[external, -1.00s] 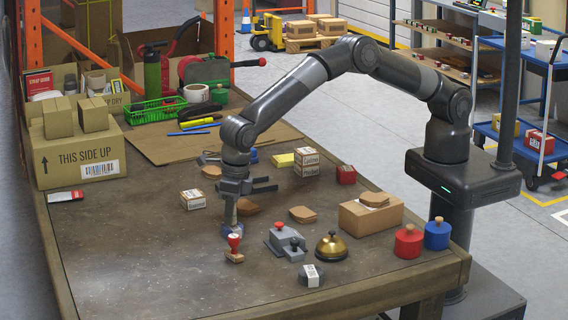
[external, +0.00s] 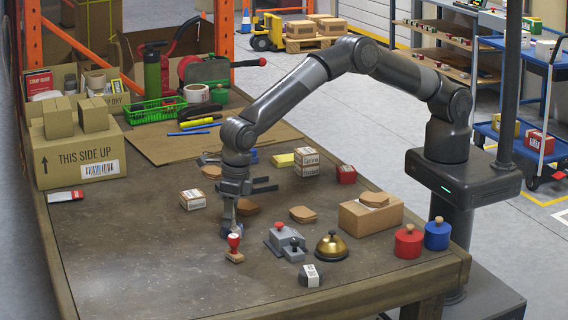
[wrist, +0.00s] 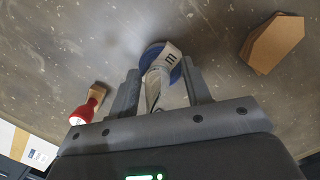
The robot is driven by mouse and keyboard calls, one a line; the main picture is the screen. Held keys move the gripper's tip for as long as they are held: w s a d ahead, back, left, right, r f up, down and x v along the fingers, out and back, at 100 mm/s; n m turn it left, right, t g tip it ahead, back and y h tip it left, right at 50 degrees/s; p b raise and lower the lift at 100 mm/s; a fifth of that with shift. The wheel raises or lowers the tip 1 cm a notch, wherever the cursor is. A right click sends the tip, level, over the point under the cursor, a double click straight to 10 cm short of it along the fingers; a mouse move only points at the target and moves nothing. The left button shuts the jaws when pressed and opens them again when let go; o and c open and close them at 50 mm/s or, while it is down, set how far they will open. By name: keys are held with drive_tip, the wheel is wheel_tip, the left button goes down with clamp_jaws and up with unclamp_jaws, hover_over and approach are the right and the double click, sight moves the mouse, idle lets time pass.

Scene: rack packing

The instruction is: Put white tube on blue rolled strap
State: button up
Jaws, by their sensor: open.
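The white tube (wrist: 158,82) stands between my two fingers in the wrist view, with dark markings near its far end. That end overlaps the blue rolled strap (wrist: 174,74), which lies on the table. Whether the tube rests fully on the strap is hard to tell. My gripper (wrist: 160,88) is open, one finger on each side of the tube. In the external view my gripper (external: 229,216) points down near the table's middle, and the strap is largely hidden below it.
A red-handled stamp (external: 234,243) stands close in front of my gripper. The table's left front is clear.

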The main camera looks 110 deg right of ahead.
wheel_tip(320, 180, up, 11)
drive_tip(key=s, duration=0.1)
drive_tip(key=s+d+r+m+t, duration=0.1)
drive_tip(key=s+d+r+m, duration=0.2)
drive_tip(key=s+r+m, duration=0.7)
drive_tip(key=s+d+r+m+t, duration=0.1)
drive_tip(key=s+d+r+m, duration=0.2)
drive_tip(key=s+r, duration=0.35)
drive_tip(key=s+d+r+m, duration=0.2)
drive_tip(key=s+r, duration=0.3)
drive_tip(key=s, duration=0.3)
drive_tip(key=s+d+f+m+t, duration=0.1)
drive_tip(key=s+d+f+m, duration=0.1)
drive_tip(key=s+m, duration=0.5)
drive_tip(key=s+d+f+m+t, duration=0.1)
drive_tip(key=s+d+f+m, duration=0.2)
drive_tip(key=s, duration=1.6)
drive_tip(key=m, duration=0.4)
drive_tip(key=shift+s+d+m+y, duration=0.15)
drive_tip(key=shift+s+m+y, duration=0.15)
drive_tip(key=shift+s+y, duration=0.1)
